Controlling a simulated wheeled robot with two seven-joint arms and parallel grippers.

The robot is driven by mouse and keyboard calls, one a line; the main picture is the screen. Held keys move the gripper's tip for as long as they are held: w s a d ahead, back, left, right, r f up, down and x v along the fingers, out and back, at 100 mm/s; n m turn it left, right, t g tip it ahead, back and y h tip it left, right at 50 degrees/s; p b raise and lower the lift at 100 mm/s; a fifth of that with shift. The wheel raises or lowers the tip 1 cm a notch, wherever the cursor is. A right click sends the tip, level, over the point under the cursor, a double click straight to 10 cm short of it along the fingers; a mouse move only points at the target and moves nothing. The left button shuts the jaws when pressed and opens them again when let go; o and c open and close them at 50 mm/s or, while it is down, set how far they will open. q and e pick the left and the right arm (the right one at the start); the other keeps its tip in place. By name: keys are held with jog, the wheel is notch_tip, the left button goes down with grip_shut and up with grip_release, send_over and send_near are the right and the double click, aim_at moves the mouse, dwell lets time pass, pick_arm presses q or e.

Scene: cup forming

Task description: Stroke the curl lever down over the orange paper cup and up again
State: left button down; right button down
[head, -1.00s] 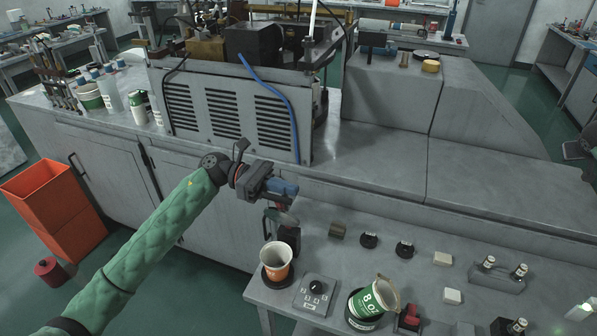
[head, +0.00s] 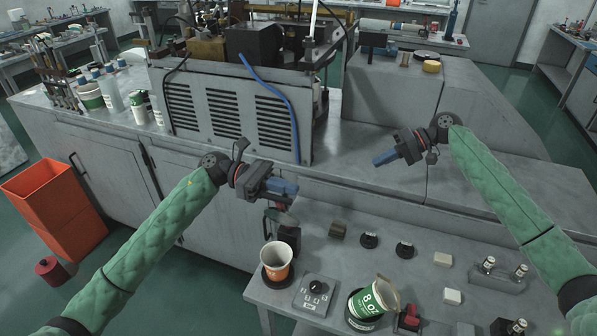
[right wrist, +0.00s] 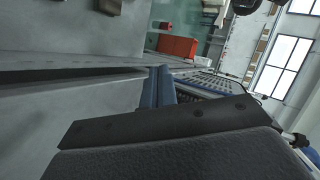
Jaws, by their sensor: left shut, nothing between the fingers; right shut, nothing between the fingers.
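The orange paper cup (head: 276,256) stands upright on a dark round base at the front left of the near table. Behind it is a dark post (head: 289,238) with a small grey and reddish part (head: 284,210) above it. This may be the curl lever, but my left gripper partly hides it. My left gripper (head: 294,189) is shut and empty, just above that part; I cannot tell whether they touch. My right gripper (head: 378,160) is shut and empty over the grey machine bench, well to the right. Its blue fingers show together in the right wrist view (right wrist: 158,88).
A tilted green and white cup (head: 373,297) sits to the right of a small control box (head: 316,293). A red-handled item (head: 408,317), dark knobs and pale blocks share the table. A vented machine housing (head: 235,110) stands behind. An orange bin (head: 55,210) is on the floor.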

jog(key=s+a+r+n+g+y, duration=0.1)
jog(key=s+a+r+n+g, duration=0.2)
jog(key=a, duration=0.4)
jog(key=s+a+r+n+g+y, duration=0.1)
jog(key=s+a+r+g+y, duration=0.15)
jog(key=a+r, duration=0.4)
pick_arm(q)
jog(key=shift+a, duration=0.1)
pick_arm(e)
jog(key=s+a+f, duration=0.4)
jog(key=s+a, duration=0.4)
jog(key=a, duration=0.2)
jog(key=shift+h, duration=0.35)
jog(key=shift+s+g, duration=0.1)
jog(key=shift+g, duration=0.15)
